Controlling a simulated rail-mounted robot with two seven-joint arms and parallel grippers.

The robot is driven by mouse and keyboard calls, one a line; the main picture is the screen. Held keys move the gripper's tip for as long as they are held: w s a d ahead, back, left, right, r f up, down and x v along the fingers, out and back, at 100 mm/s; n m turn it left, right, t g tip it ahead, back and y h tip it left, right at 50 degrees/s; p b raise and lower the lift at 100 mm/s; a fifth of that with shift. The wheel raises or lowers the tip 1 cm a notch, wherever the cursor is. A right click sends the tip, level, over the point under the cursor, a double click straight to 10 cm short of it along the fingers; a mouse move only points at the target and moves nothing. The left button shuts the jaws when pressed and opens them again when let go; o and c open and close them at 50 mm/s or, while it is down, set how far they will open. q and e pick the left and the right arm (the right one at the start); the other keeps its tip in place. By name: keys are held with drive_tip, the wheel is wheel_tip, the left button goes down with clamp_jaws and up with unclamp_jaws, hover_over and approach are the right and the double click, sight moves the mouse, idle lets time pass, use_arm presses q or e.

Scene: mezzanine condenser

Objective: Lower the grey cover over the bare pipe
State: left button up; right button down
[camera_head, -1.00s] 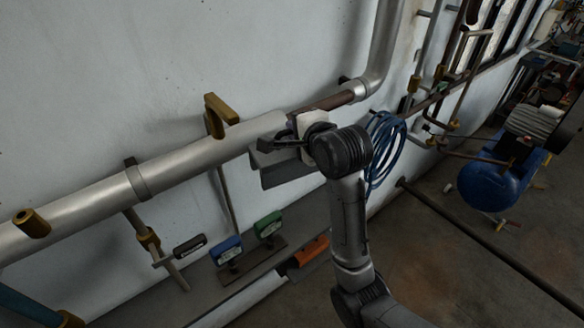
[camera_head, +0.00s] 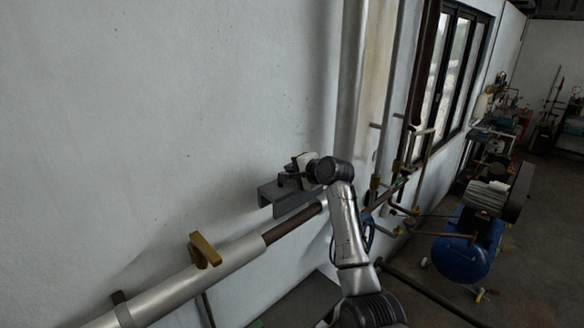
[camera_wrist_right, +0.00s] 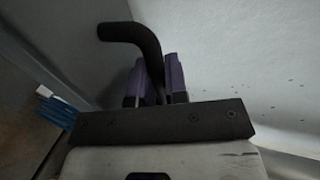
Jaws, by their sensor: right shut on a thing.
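The grey cover (camera_head: 290,206) is an angled channel piece, seen in the head view close to the wall, just above the pipe. The bare pipe (camera_head: 294,227) is the brown length between silver-clad stretches; its upper right part runs behind or under the cover. My right gripper (camera_head: 297,180) is on top of the cover. In the right wrist view its purple fingers (camera_wrist_right: 158,82) are shut on a bent black handle (camera_wrist_right: 135,33). The exact gap between cover and pipe is hard to judge. My left gripper is not in view.
The silver pipe cladding (camera_head: 180,291) with a brass-coloured valve handle (camera_head: 204,250) lies to the lower left. A vertical silver pipe (camera_head: 350,85) stands on the wall to the right. A blue compressor tank (camera_head: 466,250) is farther right. The wall above the cover is clear.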

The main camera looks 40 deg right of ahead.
sight(292, 187)
drive_tip(key=shift+w+f, duration=0.1)
idle(0.4)
drive_tip(key=shift+p, duration=0.4)
drive_tip(key=shift+f+b, duration=1)
drive_tip(key=shift+f, duration=1.9)
drive_tip(key=shift+p, duration=0.4)
